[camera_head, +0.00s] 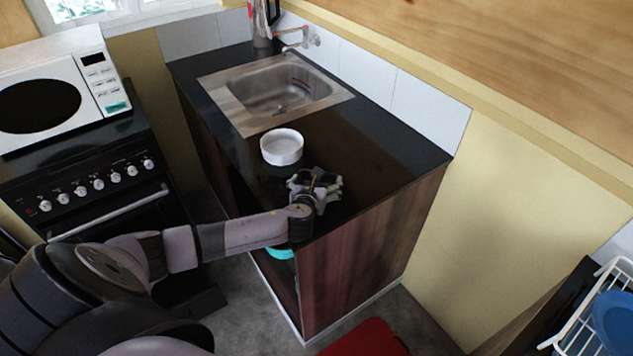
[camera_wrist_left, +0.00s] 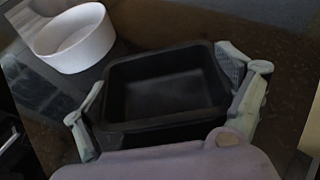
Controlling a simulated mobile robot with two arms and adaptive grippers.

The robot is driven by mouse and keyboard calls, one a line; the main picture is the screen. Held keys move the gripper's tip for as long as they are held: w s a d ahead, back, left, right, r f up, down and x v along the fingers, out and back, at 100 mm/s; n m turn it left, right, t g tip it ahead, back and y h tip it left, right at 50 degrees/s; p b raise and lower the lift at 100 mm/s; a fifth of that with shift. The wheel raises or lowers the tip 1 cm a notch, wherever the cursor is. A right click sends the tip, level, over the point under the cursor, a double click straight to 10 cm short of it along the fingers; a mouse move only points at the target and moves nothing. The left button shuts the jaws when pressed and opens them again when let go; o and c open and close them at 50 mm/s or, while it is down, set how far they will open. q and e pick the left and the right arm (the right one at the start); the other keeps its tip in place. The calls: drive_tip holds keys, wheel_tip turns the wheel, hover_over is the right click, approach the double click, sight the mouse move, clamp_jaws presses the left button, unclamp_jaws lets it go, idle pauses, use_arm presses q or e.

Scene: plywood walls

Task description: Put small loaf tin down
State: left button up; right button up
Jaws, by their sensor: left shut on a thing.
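The small loaf tin (camera_wrist_left: 163,88) is black, rectangular and empty, with its open top facing up in the left wrist view. My left gripper (camera_wrist_left: 166,103) has its fingers at opposite ends of the tin and is shut on it. In the head view my left gripper (camera_head: 316,184) is over the near part of the dark counter (camera_head: 385,150). The tin is hard to make out there against the black surface. I cannot tell whether its base touches the counter. My right gripper is not in view.
A white round bowl (camera_head: 282,147) stands on the counter close to the tin, between it and the steel sink (camera_head: 275,92). The counter to the right of my gripper is clear. A stove with a white microwave (camera_head: 62,88) is at left. A dish rack (camera_head: 590,310) is at lower right.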

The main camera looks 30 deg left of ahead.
use_arm(q)
drive_tip(key=shift+f, duration=0.1)
drive_tip(key=o, duration=0.9)
drive_tip(key=shift+o, duration=0.2)
drive_tip(key=b+v, duration=0.1)
drive_tip(key=v, duration=1.1)
